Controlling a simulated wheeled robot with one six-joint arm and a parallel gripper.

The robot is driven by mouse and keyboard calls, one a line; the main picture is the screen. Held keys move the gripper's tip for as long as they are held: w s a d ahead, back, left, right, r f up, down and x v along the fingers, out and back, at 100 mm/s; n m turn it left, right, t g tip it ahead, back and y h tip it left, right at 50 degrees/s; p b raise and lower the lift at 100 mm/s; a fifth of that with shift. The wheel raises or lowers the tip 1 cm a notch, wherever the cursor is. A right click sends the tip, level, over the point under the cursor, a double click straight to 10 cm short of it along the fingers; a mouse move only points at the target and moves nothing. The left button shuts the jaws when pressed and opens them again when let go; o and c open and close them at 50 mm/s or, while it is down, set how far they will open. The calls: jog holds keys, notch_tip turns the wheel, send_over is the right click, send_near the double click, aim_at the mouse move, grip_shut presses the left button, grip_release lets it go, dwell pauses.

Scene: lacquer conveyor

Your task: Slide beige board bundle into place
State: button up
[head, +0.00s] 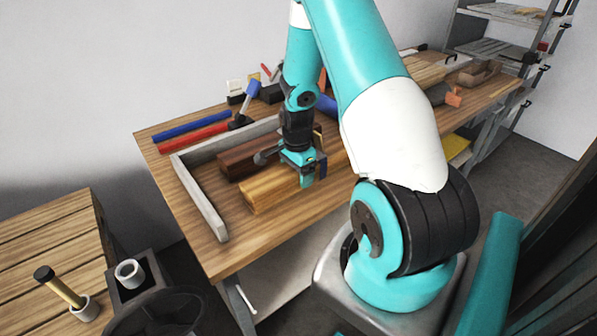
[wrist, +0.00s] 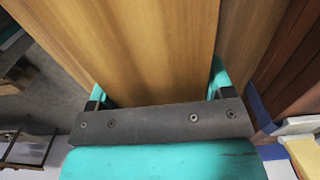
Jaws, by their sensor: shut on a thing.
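The beige board bundle (head: 268,190), a yellowish stack of boards, lies on the wooden workbench. My gripper (head: 303,172) reaches down from above and is shut on it. In the wrist view the bundle (wrist: 150,45) fills the space between the two teal fingers, and the gripper (wrist: 155,95) spans its width. A grey L-shaped stop frame (head: 208,205) lies on the bench. A gap of bare bench shows between the bundle's left end and the frame's near leg. The bundle's right part is hidden behind my arm.
A dark red-brown board bundle (head: 240,162) lies behind the held one, inside the frame. Red (head: 195,139) and blue (head: 192,124) bars lie behind the frame. Various tools stand at the back. A slatted table (head: 50,225) stands at left. The bench's front left is clear.

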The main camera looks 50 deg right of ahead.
aim_at(271, 178)
jog(key=shift+w+a, duration=0.35)
jog(key=shift+a, duration=1)
jog(key=shift+w+a, duration=0.3)
jog(key=shift+a, duration=1.1)
jog(key=shift+w+a, duration=0.35)
jog(key=shift+a, duration=1)
jog(key=o, duration=1.6)
notch_tip(271, 178, up, 18)
jog(key=shift+f, duration=0.25)
